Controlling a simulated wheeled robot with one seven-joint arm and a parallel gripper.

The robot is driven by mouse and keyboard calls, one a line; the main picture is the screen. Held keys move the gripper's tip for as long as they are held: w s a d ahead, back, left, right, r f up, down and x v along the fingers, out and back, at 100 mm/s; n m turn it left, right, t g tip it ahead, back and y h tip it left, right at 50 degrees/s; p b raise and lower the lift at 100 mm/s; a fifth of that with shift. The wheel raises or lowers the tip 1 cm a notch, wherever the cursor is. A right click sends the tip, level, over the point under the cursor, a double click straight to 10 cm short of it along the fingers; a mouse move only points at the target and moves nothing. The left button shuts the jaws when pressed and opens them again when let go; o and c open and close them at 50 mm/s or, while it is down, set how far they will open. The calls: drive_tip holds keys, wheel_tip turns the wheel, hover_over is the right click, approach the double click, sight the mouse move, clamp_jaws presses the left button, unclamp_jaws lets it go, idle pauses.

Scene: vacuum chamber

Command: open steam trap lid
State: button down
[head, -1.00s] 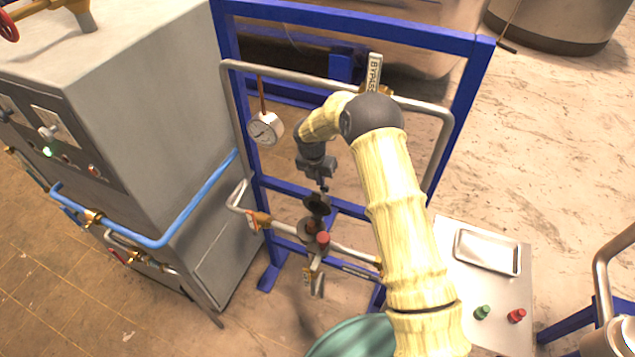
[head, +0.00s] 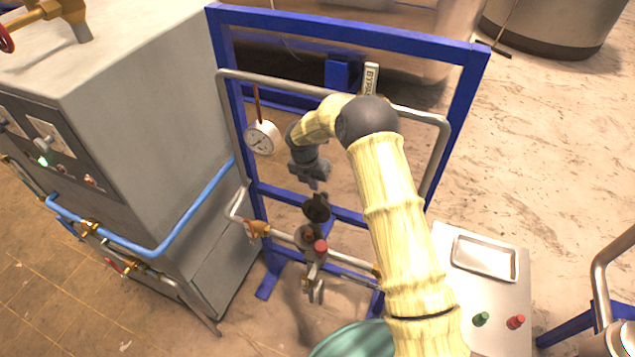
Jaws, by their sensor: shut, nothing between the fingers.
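The steam trap (head: 308,238) sits on the horizontal pipe low in the blue frame, with a red knob (head: 321,247) at its front. Its dark round lid (head: 317,208) stands raised and tilted up behind the trap body, so the lid looks open. My gripper (head: 316,186) is shut and empty, just above the lid. A small gap seems to show between the fingertips and the lid. The hinge is too small to make out.
A pressure gauge (head: 262,138) hangs left of my gripper. The blue frame (head: 350,22) and its bent pipe surround my arm. A grey cabinet (head: 150,130) stands at left. A metal tray (head: 485,258) lies on the small table at right. A green round thing (head: 350,342) is below.

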wheel_tip(320, 180, up, 10)
drive_tip(key=w+b, duration=0.2)
drive_tip(key=b, duration=0.2)
drive_tip(key=shift+a, duration=0.2)
drive_tip(key=shift+f, duration=0.1)
